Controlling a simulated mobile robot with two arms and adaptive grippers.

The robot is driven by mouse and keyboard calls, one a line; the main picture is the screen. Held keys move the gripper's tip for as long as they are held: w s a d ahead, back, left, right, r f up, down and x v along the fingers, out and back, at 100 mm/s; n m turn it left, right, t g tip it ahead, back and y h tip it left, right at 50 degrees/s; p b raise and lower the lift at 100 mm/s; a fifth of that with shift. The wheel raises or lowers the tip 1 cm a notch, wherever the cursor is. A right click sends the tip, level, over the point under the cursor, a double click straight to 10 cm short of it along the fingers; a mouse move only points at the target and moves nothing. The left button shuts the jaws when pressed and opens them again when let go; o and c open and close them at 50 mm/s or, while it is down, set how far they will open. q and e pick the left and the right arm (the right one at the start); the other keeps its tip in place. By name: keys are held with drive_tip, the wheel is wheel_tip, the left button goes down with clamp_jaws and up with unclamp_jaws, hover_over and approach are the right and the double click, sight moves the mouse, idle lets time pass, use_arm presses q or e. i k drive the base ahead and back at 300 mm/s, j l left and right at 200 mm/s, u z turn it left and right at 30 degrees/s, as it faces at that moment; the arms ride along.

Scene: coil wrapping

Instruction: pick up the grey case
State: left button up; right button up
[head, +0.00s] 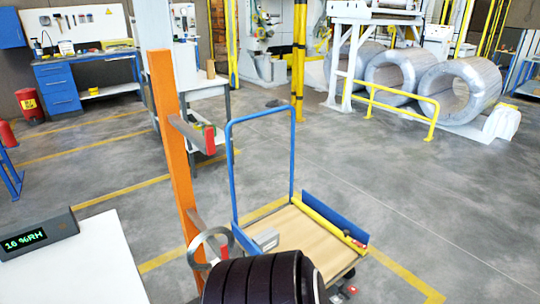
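Neither of my grippers can be made out in this view, so nothing shows between any fingers.
An orange post (172,140) with side arms stands left of the trolley, a grey ring (210,248) near its lower part. A white table (75,265) carries a humidity display (38,234). Open floor lies right.

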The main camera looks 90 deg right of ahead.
sight(267, 241)
drive_tip(key=z, duration=3.7)
drive_tip(key=i+l+z, duration=0.3)
drive_tip(key=z, duration=0.2)
drive_tip(key=i+z, duration=0.45)
drive_tip(key=i+l+u, duration=0.1)
drive_tip(key=i, duration=1.75)
drive_tip(key=i+u, duration=0.35)
drive_tip(key=i, duration=0.25)
drive_tip(key=i+u, duration=0.35)
drive_tip(key=i, duration=0.25)
drive_tip(key=i+l+u, duration=0.3)
drive_tip(key=i, duration=0.25)
drive_tip(key=i+j+u, duration=0.3)
drive_tip(key=i+u, duration=0.65)
drive_tip(key=i, duration=0.25)
drive_tip(key=i+l+u, duration=0.2)
drive_tip(key=i+u, duration=0.6)
drive_tip(key=u, duration=0.15)
drive_tip(key=i+l+u, duration=0.15)
drive_tip(key=i+u, duration=0.25)
drive_tip(key=i+l+u, duration=0.15)
drive_tip(key=u, duration=0.3)
